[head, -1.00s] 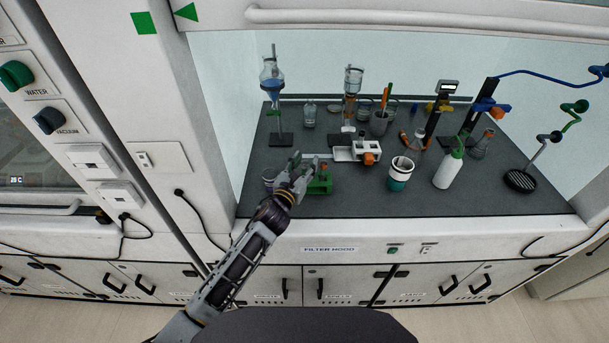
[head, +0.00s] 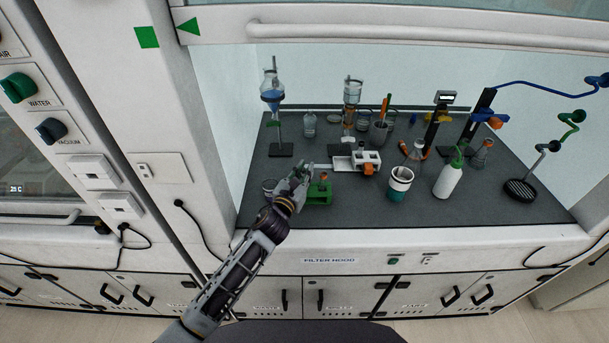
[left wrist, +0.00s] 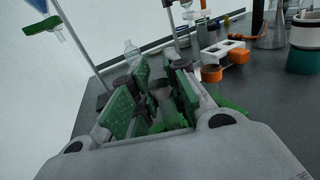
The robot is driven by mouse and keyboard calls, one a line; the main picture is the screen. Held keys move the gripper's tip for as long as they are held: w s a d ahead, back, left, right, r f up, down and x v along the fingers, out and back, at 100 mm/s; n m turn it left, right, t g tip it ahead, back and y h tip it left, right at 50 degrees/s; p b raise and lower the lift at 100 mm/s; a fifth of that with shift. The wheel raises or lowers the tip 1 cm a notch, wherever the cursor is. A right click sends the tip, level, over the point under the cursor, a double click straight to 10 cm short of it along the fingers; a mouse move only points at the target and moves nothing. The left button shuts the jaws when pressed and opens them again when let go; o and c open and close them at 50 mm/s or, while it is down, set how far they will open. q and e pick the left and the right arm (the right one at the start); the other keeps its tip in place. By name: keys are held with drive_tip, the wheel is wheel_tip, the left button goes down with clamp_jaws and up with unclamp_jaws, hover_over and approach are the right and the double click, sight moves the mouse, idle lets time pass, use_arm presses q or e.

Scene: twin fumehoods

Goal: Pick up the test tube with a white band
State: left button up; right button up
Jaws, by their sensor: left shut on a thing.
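A small green rack (head: 318,194) stands near the front left of the dark worktop, with an orange-topped item (head: 323,177) in it. My left gripper (head: 300,174) is over the left part of this rack. In the left wrist view its green-padded fingers (left wrist: 160,95) are closed around a pale, narrow test tube (left wrist: 160,88). The fingers hide much of the tube, and I cannot make out its white band. The rack's green also shows below the fingers in the left wrist view (left wrist: 172,120). My right gripper is not in view.
A white tray block with an orange part (head: 356,160) stands just behind the rack. A teal-and-white cup (head: 400,183) and a white wash bottle (head: 448,180) stand to the right. A stand with a blue-filled flask (head: 273,97) is behind left.

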use_arm(q)
drive_tip(key=shift+r+p, duration=0.45)
drive_tip(key=shift+r, duration=4.05)
drive_tip(key=shift+r, duration=0.15)
drive_tip(key=shift+w+r+p, duration=0.15)
drive_tip(key=shift+r+p, duration=0.2)
drive_tip(key=shift+r, duration=0.15)
